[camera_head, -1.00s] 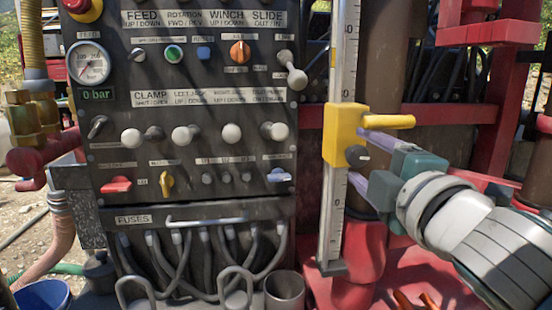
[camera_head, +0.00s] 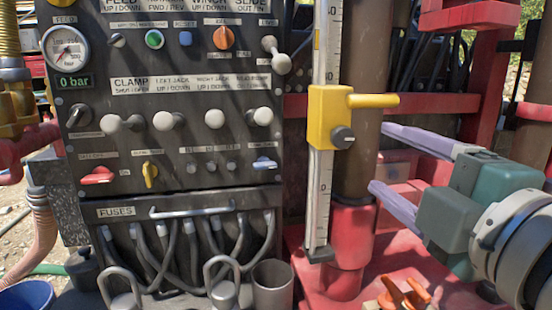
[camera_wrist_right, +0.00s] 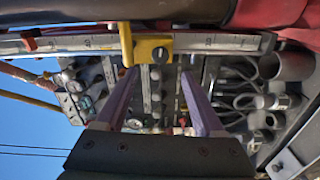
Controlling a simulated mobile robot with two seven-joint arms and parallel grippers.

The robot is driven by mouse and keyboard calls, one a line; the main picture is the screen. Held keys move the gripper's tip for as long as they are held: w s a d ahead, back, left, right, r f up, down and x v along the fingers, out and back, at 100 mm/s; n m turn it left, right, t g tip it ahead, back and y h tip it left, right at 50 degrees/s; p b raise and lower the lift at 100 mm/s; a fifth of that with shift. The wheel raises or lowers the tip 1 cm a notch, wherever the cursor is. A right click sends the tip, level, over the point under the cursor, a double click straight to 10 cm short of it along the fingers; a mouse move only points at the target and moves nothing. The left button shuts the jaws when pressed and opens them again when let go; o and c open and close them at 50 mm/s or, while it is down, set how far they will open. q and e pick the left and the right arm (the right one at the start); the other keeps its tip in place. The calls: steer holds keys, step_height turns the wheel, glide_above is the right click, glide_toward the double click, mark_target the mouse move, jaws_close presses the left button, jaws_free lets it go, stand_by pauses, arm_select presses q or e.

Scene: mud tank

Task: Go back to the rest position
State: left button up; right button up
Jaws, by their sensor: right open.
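My right gripper (camera_head: 376,160) is on the right side of the head view, its two pale purple fingers spread apart and pointing left. It is open, with nothing between the fingers, and sits to the right of the yellow slider block (camera_head: 328,118) on the upright white scale. In the right wrist view, the open fingers of my right gripper (camera_wrist_right: 165,98) point toward the control panel (camera_wrist_right: 155,85), and the yellow slider (camera_wrist_right: 150,46) is beyond them near the top. My left gripper is in neither view.
The dark control panel (camera_head: 190,75) with knobs, levers and a gauge (camera_head: 66,50) stands at left. Looped cables and a metal cup (camera_head: 272,287) are below it. A brown column (camera_head: 360,75) stands behind the scale, beside red frame parts (camera_head: 485,80). Orange pieces (camera_head: 405,294) lie low at right.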

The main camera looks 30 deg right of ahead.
steer(key=shift+f, duration=0.1)
steer(key=s+a+f+m+g+y, duration=0.2)
steer(key=s+a+f+m+g, duration=0.2)
steer(key=s+f+m+g, duration=0.35)
steer(key=s+a+f+m+g+y, duration=0.25)
steer(key=s+f+m+g, duration=0.3)
steer(key=s+f, duration=0.35)
step_height(320, 180, up, 36)
steer(key=a+g+p, duration=0.1)
steer(key=p, duration=3.6)
steer(key=shift+w+f+n, duration=0.25)
steer(key=shift+n, duration=0.15)
